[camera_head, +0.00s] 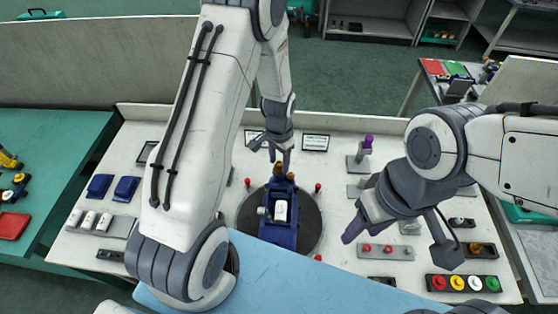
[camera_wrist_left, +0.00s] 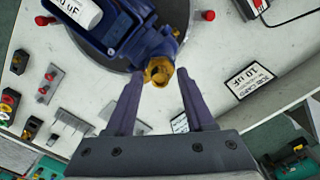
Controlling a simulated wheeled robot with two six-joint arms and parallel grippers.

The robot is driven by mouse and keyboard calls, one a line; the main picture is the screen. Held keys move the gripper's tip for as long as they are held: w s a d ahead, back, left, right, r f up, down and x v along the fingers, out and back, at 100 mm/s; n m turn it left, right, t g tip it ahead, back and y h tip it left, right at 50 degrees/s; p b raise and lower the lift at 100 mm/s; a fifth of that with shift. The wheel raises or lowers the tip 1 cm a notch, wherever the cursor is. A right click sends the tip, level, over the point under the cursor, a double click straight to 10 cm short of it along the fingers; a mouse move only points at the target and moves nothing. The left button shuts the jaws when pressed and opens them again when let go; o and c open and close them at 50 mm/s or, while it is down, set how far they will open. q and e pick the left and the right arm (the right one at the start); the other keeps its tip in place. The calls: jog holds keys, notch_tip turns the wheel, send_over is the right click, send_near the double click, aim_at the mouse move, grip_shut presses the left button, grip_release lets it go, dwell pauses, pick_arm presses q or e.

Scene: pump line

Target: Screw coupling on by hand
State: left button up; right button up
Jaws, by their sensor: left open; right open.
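A blue pump (camera_head: 283,222) with a white cylinder on it stands on a dark round plate (camera_head: 312,225) in the middle of the bench. A brass coupling (camera_wrist_left: 158,71) sits at the end of the pump's blue outlet. My left gripper (camera_wrist_left: 160,84) is open, with its two fingers on either side of the brass coupling and a gap showing. In the head view my left gripper (camera_head: 279,158) is at the far end of the pump. My right gripper (camera_head: 398,243) is open and empty, above the right part of the bench.
A purple-topped part (camera_head: 367,143) stands in a grey holder at the back right. A button box (camera_head: 463,284) with coloured buttons lies at the front right. Blue parts (camera_head: 126,188) lie on the left. Small red-topped pegs (camera_head: 318,187) surround the plate. A framed label (camera_head: 315,142) stands behind.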

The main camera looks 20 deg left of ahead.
pick_arm(q)
grip_shut()
jog(key=shift+m, duration=1.8)
jog(key=shift+m, duration=0.5)
jog(key=shift+o, duration=2)
grip_release()
jog(key=shift+r, duration=0.1)
